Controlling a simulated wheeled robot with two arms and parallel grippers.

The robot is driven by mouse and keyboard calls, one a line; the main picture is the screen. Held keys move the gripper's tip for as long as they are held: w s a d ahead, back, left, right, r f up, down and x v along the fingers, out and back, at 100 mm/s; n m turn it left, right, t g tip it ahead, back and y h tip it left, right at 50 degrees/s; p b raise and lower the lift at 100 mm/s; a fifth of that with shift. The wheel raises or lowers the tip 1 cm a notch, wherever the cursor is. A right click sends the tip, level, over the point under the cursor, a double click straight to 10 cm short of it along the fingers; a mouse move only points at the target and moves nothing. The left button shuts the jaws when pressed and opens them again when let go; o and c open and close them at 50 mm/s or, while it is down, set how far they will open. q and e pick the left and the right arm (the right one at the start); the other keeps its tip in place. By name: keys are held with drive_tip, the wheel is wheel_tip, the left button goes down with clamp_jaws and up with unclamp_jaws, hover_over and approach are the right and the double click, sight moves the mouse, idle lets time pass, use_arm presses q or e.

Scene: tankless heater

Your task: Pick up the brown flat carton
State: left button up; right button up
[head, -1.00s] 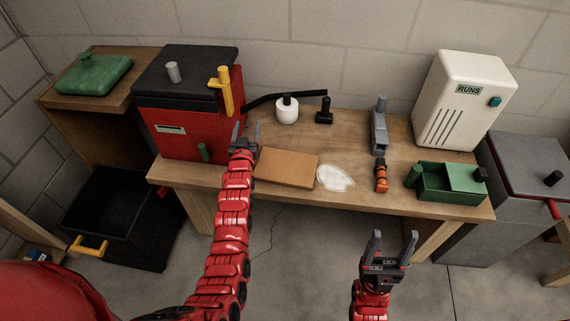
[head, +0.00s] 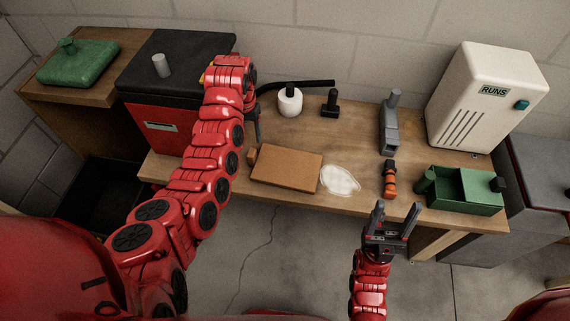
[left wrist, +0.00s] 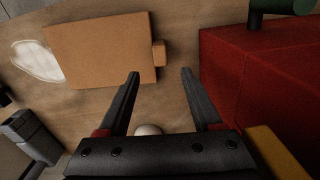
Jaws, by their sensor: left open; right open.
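The brown flat carton (head: 287,167) lies on the wooden workbench near its front edge, with a small block-like tab at its left end. In the left wrist view the carton (left wrist: 100,50) lies up and left of the fingers, its tab (left wrist: 159,53) just beyond the gap between them. My left gripper (left wrist: 160,74) is open and empty, pointing down above the bench between carton and red box. In the head view my left arm mostly hides the gripper (head: 253,125); a dark finger shows. My right gripper (head: 396,216) is open and empty in front of the bench.
The red box with black lid (head: 175,75) stands left of the carton. A white patch (head: 340,180) lies right of it. Behind stands a white pot (head: 290,102). An orange-black tool (head: 389,180), green tray (head: 462,188) and white heater (head: 485,95) are further right.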

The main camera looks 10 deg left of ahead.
sight(252, 152)
use_arm(q)
wheel_tip(252, 152, down, 10)
drive_tip(key=shift+f, duration=0.1)
idle(0.4)
drive_tip(key=shift+c, duration=0.3)
clamp_jaws()
